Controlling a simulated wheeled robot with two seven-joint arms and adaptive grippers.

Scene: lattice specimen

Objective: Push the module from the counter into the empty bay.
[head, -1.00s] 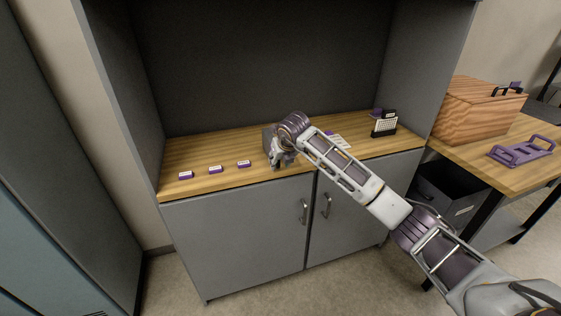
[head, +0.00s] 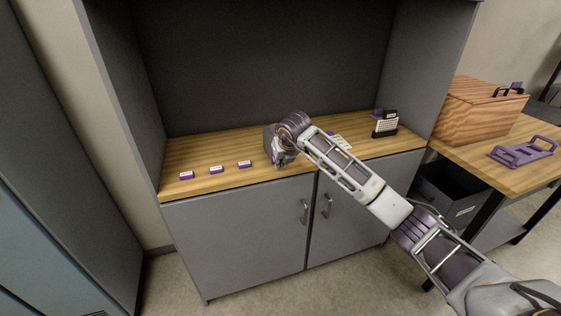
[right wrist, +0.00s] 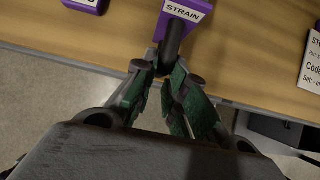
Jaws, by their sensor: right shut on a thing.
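A purple module with a white STRAIN label (right wrist: 184,11) shows at the top of the right wrist view, with a dark knob (right wrist: 172,38) sticking out toward me. My right gripper (right wrist: 164,66) is shut on this knob. In the head view, my right gripper (head: 282,158) is low over the wooden counter (head: 205,150), near its front edge. A grey box (head: 268,136) stands right behind it, mostly hidden by the hand. I cannot make out the empty bay, or whether the module is inside it. My left gripper is out of view.
Three small purple labelled blocks (head: 216,170) lie in a row on the counter's left. A white printed card (head: 341,141) and a dark rack-like item (head: 385,124) are to the right. Cabinet walls close in the sides and back. A side table (head: 500,175) holds a wooden box (head: 480,108).

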